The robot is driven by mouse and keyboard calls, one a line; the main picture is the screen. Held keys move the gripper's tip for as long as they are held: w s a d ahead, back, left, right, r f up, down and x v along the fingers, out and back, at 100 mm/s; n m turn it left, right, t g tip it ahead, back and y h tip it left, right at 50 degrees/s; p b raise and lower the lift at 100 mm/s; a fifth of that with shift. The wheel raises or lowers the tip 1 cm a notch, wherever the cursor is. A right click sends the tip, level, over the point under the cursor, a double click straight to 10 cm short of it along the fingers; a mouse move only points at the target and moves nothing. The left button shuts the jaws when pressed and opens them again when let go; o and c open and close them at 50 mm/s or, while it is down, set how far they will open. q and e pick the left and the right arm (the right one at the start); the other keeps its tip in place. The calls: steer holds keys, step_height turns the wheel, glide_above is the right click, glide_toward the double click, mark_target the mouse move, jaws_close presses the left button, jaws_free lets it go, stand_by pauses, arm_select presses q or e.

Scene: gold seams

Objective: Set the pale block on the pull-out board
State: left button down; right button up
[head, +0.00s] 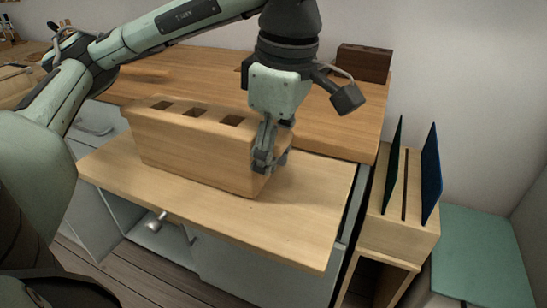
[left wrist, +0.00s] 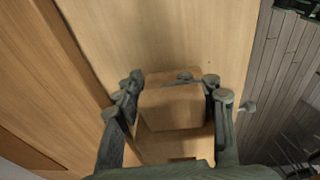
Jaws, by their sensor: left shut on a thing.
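The pale block (head: 190,150) is a long light-wood block with three square holes in its top. It stands level over the pull-out board (head: 310,195), a light-wood board jutting out below the worktop. Its underside is at or very near the board; I cannot tell whether it fully rests there. My left gripper (head: 268,158) is shut on the block's right end, pointing down. In the left wrist view the two fingers (left wrist: 175,84) are on either side of the block's end (left wrist: 172,108), with the board (left wrist: 190,35) beyond. My right gripper is not in view.
The worktop (head: 340,118) lies just behind and above the board. A dark brown holed block (head: 364,62) stands at its back. To the right, a wooden rack (head: 398,232) holds thin upright dark panels (head: 431,175). The board's right part is clear.

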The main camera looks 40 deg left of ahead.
arm_select(q)
steer(key=c, duration=0.7)
jaws_free()
steer(key=shift+c, duration=0.2)
steer(key=shift+r, duration=0.2)
steer(key=r+p, duration=0.1)
steer(key=r, duration=0.2)
steer(key=d+r+p, duration=0.1)
steer(key=r, duration=0.3)
steer(key=r+p, duration=0.2)
steer(key=r, duration=0.2)
steer(key=shift+s+d, duration=0.1)
steer(key=shift+d, duration=0.1)
steer(key=shift+r, duration=0.4)
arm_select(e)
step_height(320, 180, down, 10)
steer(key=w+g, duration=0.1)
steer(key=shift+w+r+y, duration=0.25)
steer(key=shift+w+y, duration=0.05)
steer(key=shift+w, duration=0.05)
arm_select(q)
steer(key=shift+d, duration=0.1)
